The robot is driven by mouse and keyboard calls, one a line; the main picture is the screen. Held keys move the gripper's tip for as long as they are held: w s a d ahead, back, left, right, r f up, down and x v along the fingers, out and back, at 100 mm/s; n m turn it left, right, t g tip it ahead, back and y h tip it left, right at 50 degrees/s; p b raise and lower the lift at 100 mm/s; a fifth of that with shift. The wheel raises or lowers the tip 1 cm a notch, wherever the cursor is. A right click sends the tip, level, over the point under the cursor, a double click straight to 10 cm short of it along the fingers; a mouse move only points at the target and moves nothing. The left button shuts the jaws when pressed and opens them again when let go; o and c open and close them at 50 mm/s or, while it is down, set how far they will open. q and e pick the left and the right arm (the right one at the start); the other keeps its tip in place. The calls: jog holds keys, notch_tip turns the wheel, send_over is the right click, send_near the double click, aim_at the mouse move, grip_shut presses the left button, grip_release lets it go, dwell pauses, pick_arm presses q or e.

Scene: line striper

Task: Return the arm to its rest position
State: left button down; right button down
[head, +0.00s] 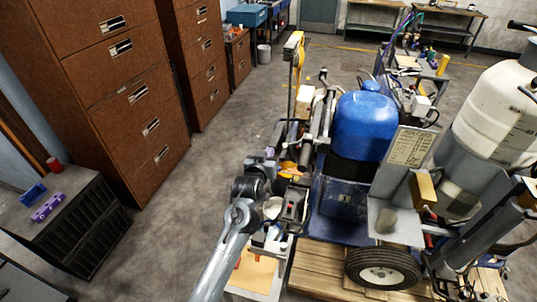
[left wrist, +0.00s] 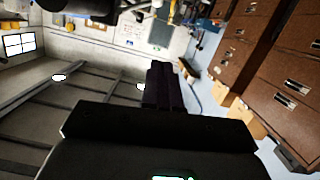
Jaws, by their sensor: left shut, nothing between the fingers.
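My left arm (head: 238,217) comes up from the bottom of the head view, in front of the line striper (head: 365,125) with its blue tank. Its far end is hard to separate from the machine's parts. In the left wrist view my left gripper (left wrist: 165,87) has its dark fingers together, with nothing between them. Beyond the fingers there are a wall, a ceiling and brown cabinets, and the view is strongly tilted. My right gripper is not in view.
Brown drawer cabinets (head: 122,85) stand along the left. A low dark cabinet (head: 75,225) holds blue and purple items. A large white tank (head: 497,110) is at the right. Grey floor (head: 185,215) is clear between cabinets and machine.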

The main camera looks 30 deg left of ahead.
pick_arm(q)
jog(key=s+f+m+g, duration=0.1)
jog(key=s+f, duration=0.2)
jog(key=f, duration=0.3)
jog(key=s+f+g, duration=0.1)
jog(key=s+f, duration=0.2)
jog(key=f, duration=0.2)
jog(key=s+d+f+m+g+h, duration=0.1)
jog(key=s+d+f+g, duration=0.2)
jog(key=s, duration=0.5)
jog(key=s+d+f+m+g+h, duration=0.15)
jog(key=s+d+f, duration=0.25)
jog(key=s, duration=0.5)
jog(key=s+d+f+m+g+h, duration=0.1)
jog(key=s+d+f+m+h, duration=0.2)
jog(key=s, duration=0.5)
jog(key=s+d+r+g+p, duration=0.1)
jog(key=s+d+r+g, duration=0.15)
jog(key=s, duration=0.25)
jog(key=s+d+r+g, duration=0.2)
jog(key=s+r, duration=0.1)
jog(key=s, duration=0.3)
notch_tip(320, 180, up, 13)
jog(key=p, duration=1.3)
jog(key=shift+w+t+y, duration=0.2)
jog(key=shift+t+y, duration=0.1)
jog(key=shift+y, duration=0.05)
